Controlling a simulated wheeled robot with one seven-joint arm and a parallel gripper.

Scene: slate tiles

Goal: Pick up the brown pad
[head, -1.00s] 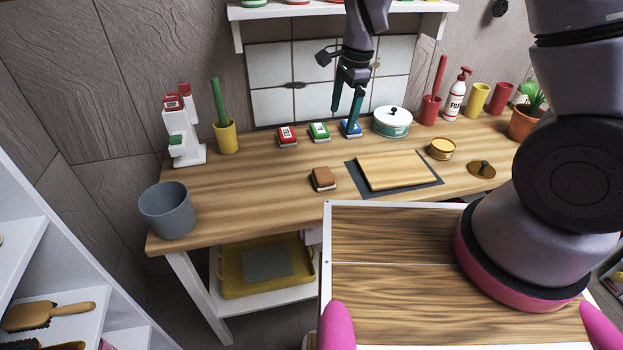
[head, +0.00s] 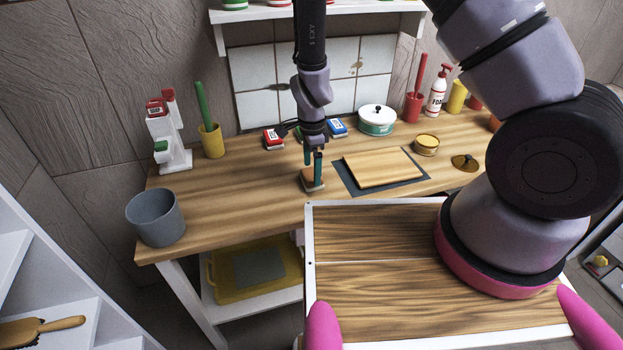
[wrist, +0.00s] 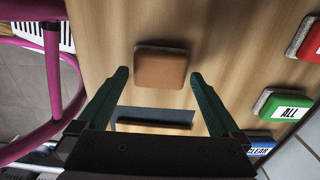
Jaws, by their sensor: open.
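The brown pad (wrist: 161,68) is a rounded block with a grey base, lying on the wooden worktop. In the head view the brown pad (head: 309,184) is partly hidden behind my gripper (head: 314,170). My gripper is open, with its two dark green fingers pointing down at the pad. In the wrist view my gripper (wrist: 158,80) has one fingertip to the left of the pad and one to the right, with gaps on both sides. The jaws hold nothing.
A dark mat (head: 412,178) with a wooden board (head: 380,167) lies right of the pad. Red (head: 273,139) and blue (head: 338,128) pads stand behind; a green one (wrist: 288,107) shows in the wrist view. A grey cup (head: 156,218) stands at the left; worktop between is clear.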

